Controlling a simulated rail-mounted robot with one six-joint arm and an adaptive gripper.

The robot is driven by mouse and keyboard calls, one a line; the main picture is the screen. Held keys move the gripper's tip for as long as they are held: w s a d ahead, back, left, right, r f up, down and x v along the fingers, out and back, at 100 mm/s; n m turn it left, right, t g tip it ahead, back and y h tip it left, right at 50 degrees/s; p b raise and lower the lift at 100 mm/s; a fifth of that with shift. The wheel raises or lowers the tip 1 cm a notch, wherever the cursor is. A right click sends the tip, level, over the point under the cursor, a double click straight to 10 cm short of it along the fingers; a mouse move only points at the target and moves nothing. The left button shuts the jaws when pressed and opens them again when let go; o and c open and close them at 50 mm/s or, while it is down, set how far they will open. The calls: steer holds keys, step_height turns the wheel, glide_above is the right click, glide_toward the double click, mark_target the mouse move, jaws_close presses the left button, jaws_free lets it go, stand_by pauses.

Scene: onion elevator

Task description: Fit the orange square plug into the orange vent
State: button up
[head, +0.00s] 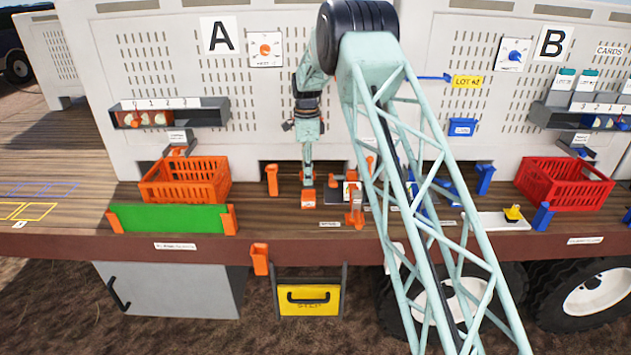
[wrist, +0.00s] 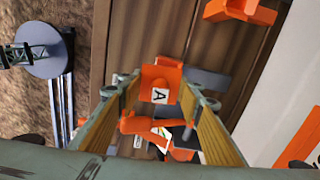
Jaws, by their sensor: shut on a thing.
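My gripper (head: 308,178) hangs over the wooden deck, left of the middle in the head view. It is shut on an orange block marked A, which I take as the orange square plug (head: 308,198). In the wrist view the plug (wrist: 160,80) shows between the yellow-padded fingers of my gripper (wrist: 160,95). I cannot tell whether the plug touches the deck. Which orange part is the vent is not clear. An upright orange piece (head: 272,180) stands left of the plug, and another orange fixture (head: 355,212) stands to its right.
An orange crate (head: 185,200) and a green panel (head: 168,217) are on the left of the deck. A red crate (head: 550,205) and a yellow piece on a white plate (head: 490,221) are on the right. Blue fixtures (head: 485,179) stand near the back wall. The deck's front edge is close.

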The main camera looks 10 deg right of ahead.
steer(key=shift+w+d+r+m, duration=0.2)
steer(key=shift+w+m, duration=0.05)
steer(key=shift+w, duration=0.2)
steer(key=shift+w+d+r+m, duration=0.15)
steer(key=shift+w+m, duration=0.1)
steer(key=shift+w, duration=0.15)
steer(key=shift+f, duration=0.4)
steer(key=shift+f+b, duration=0.45)
steer(key=shift+f, duration=0.5)
steer(key=shift+p, duration=0.8)
steer(key=shift+f, duration=0.5)
steer(key=shift+f+b, duration=1.2)
steer(key=shift+f, duration=1.4)
steer(key=shift+f, duration=0.3)
